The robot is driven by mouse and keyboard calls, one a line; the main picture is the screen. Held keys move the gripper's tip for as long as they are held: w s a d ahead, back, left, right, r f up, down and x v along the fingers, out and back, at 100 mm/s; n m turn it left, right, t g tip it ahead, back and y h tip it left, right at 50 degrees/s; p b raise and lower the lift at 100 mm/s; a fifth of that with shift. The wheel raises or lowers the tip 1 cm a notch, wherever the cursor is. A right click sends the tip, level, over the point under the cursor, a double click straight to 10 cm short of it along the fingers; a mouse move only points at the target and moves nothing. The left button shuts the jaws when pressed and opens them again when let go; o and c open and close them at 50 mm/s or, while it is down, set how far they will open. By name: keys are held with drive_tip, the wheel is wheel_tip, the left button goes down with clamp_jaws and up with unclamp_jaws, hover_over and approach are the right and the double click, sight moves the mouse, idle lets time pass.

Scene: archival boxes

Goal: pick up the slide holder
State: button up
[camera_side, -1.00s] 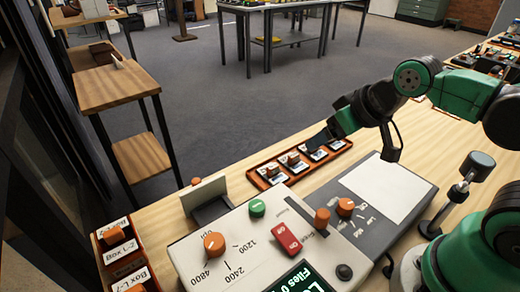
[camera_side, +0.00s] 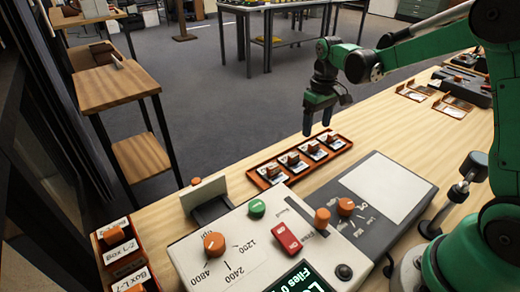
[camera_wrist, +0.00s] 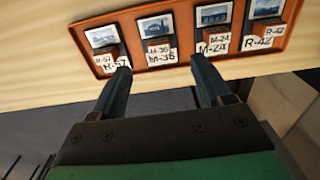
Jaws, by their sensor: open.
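Several slide holders stand in a row in an orange-brown tray (camera_side: 262,184), which also shows in the wrist view (camera_wrist: 270,50). Each has a dark base, a small picture, a brown block and a white label. In the wrist view the labels include M-36 on one holder (camera_wrist: 157,38), M-24 on another (camera_wrist: 214,30) and R-42 on the rightmost (camera_wrist: 266,25). The leftmost label (camera_wrist: 110,62) is hard to read. My gripper (camera_side: 317,127) points down over the tray's far side, open and empty. Its fingertips (camera_wrist: 160,66) appear below the middle holders in the wrist view.
A grey-white control console (camera_side: 240,235) with knobs and a screen stands in front of the tray. A second orange tray (camera_side: 112,262) with boxes is at lower left. A wooden side shelf (camera_side: 115,88) stands at left. The bench top right of the tray is mostly clear.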

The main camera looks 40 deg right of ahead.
sight(314, 143)
drive_tip(key=shift+f, duration=2.9)
clamp_jaws()
drive_tip(key=shift+r, duration=0.1)
